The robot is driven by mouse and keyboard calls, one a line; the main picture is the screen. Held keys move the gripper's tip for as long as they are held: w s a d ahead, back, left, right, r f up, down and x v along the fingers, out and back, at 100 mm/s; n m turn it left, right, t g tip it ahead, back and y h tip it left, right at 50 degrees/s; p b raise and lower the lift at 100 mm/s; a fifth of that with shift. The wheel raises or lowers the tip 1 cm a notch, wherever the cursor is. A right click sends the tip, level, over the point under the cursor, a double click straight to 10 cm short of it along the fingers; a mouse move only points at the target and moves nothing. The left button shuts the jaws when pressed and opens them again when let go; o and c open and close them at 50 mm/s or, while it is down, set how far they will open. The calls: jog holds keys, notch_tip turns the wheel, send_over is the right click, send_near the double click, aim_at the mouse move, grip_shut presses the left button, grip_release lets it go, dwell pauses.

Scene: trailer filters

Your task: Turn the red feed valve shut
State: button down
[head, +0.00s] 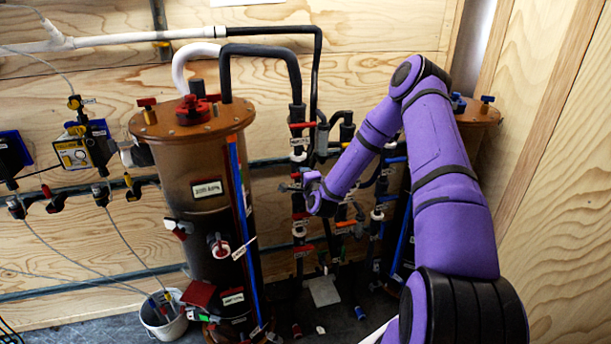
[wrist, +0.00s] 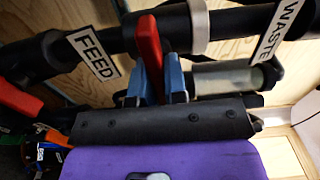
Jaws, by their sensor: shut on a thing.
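In the wrist view, a red valve handle (wrist: 149,50) stands between the two blue fingertips of my gripper (wrist: 157,88). My gripper is shut on this handle. The handle reaches up in front of a black pipe (wrist: 205,28) and lies across it in this view. A white label reading FEED (wrist: 93,53) is on the pipe just left of the handle. In the head view, my gripper (head: 294,187) is at the pipework right of the large brown tank (head: 200,168). My wrist hides part of the pipework, and I cannot pick out the held handle there.
A second red handle (wrist: 18,98) shows at the left of the wrist view. A WASTE label (wrist: 278,32) is on the right. Several other valves crowd the pipes. A white bucket (head: 164,318) stands on the floor. A wooden wall (head: 555,190) bounds the right side.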

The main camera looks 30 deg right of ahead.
dwell(0.3)
jog(key=c, duration=1.2)
grip_release()
jog(key=shift+o, duration=0.2)
jog(key=shift+s, duration=0.15)
jog(key=v, duration=1)
jog(key=shift+s, duration=0.3)
jog(key=shift+w+a+r, duration=0.1)
